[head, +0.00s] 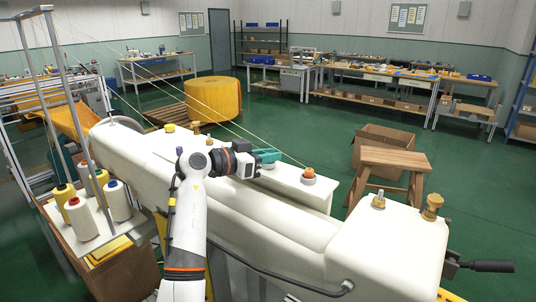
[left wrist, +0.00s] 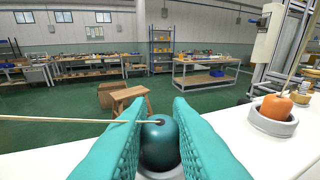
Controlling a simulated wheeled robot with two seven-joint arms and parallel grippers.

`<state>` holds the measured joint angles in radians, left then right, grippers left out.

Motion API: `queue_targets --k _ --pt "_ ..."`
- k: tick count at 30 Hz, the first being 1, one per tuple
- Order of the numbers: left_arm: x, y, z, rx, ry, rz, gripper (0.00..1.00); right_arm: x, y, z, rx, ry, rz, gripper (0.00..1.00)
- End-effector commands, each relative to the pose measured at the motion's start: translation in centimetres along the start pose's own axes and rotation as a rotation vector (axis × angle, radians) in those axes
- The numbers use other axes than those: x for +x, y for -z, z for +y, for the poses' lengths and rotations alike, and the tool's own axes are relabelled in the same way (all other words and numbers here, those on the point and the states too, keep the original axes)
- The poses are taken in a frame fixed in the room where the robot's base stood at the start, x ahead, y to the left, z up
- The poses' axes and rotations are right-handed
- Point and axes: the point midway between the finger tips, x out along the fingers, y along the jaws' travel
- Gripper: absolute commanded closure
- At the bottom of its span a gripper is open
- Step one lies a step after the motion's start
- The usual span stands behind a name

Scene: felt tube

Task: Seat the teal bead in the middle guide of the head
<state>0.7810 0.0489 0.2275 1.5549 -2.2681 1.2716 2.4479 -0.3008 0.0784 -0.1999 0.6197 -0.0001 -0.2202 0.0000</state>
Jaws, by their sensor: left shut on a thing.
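My left gripper (head: 266,156) is over the top of the cream machine head (head: 240,178). In the left wrist view its teal fingers (left wrist: 160,120) are shut on the dark teal bead (left wrist: 160,142), one finger on each side. A pale thread runs left from the bead. Part of a grey guide ring (left wrist: 160,174) shows under the bead; I cannot tell whether the bead rests in it or is just above. An orange bead (head: 309,172) sits in a grey guide to the right, also in the left wrist view (left wrist: 276,106). My right gripper is not in view.
A yellow bead (head: 169,127) and a brass knob (head: 196,128) are on the machine, left of my gripper. Threads slope down from the upper-left frame towards the machine top. Thread cones (head: 118,202) stand at the left. A wooden stool (head: 392,160) stands behind the machine.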

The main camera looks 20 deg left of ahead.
Motion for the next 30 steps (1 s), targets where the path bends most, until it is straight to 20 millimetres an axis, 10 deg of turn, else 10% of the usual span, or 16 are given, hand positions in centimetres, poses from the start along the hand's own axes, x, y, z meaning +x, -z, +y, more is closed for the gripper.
queue_targets --k 26,27,30 --pt "0.02 0.20 0.01 0.000 -0.001 -0.001 1.00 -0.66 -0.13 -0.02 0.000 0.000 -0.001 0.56" --pt "0.02 0.20 0.01 0.000 -0.001 -0.001 0.80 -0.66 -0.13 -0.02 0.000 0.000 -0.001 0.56" --pt "0.02 0.20 0.01 0.000 -0.001 0.000 0.64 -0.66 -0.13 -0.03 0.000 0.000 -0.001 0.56"
